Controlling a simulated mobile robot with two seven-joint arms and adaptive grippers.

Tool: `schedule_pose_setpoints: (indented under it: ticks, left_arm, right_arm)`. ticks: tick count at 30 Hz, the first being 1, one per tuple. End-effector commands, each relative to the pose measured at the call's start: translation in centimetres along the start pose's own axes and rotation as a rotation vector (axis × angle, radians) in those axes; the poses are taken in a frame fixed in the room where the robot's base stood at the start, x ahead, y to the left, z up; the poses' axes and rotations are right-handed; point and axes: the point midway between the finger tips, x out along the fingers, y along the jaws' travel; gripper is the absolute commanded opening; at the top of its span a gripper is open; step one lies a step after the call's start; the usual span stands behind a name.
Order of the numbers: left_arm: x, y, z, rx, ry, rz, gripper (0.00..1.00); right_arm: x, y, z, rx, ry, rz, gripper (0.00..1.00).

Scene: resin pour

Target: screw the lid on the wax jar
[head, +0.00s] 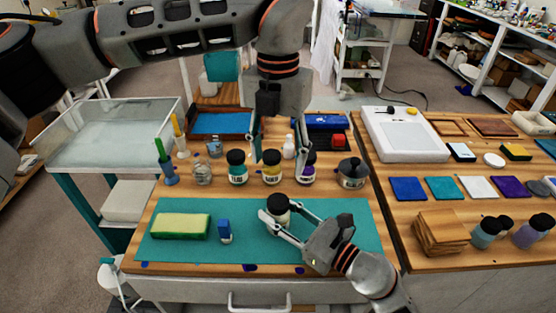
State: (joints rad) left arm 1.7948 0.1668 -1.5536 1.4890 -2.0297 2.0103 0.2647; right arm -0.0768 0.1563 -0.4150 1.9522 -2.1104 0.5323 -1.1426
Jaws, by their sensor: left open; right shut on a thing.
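A small jar (280,217) with a pale body stands on the teal mat, and I take it to be the wax jar. A dark round lid (278,202) sits at its top; I cannot tell whether it is screwed down. My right gripper (278,214) is shut on this jar, reaching in from the lower right with a finger on either side. My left gripper (279,152) is open and points down, behind and above the held jar, near the back row of jars. Its fingers are spread and hold nothing visible.
A green-yellow sponge (181,226) and a blue item (225,231) lie left on the mat. The mat's right side is partly clear.

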Motion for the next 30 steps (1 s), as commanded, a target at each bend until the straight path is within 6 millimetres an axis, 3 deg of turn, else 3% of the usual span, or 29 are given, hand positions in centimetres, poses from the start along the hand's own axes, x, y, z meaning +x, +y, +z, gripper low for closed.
schedule_pose_setpoints:
  ticks: [4, 5, 6, 7, 20, 30]
  left_arm:
    - [0.0, 0.0, 0.0, 0.000, 0.000, 0.000, 0.54]
    - [0.0, 0.0, 0.0, 0.000, 0.000, 0.000, 0.54]
    - [0.0, 0.0, 0.0, 0.000, 0.000, 0.000, 0.54]
    - [0.0, 0.0, 0.0, 0.000, 0.000, 0.000, 0.54]
    - [0.1, 0.0, 0.0, 0.001, 0.000, 0.000, 0.54]
    - [0.1, 0.0, 0.0, 0.000, 0.000, 0.000, 0.54]
  right_arm:
    - [0.0, 0.0, 0.1, 0.000, -0.001, 0.000, 0.00]
    - [0.0, 0.0, 0.1, 0.000, -0.001, 0.000, 0.41]
    - [0.0, 0.0, 0.1, 0.000, -0.001, 0.000, 0.52]
    - [0.0, 0.0, 0.1, 0.000, -0.001, 0.000, 0.56]
    - [-0.6, 0.0, 0.0, -0.001, 0.000, -0.001, 0.56]
    - [-6.8, 0.0, -0.2, 0.000, 0.005, 0.001, 0.56]
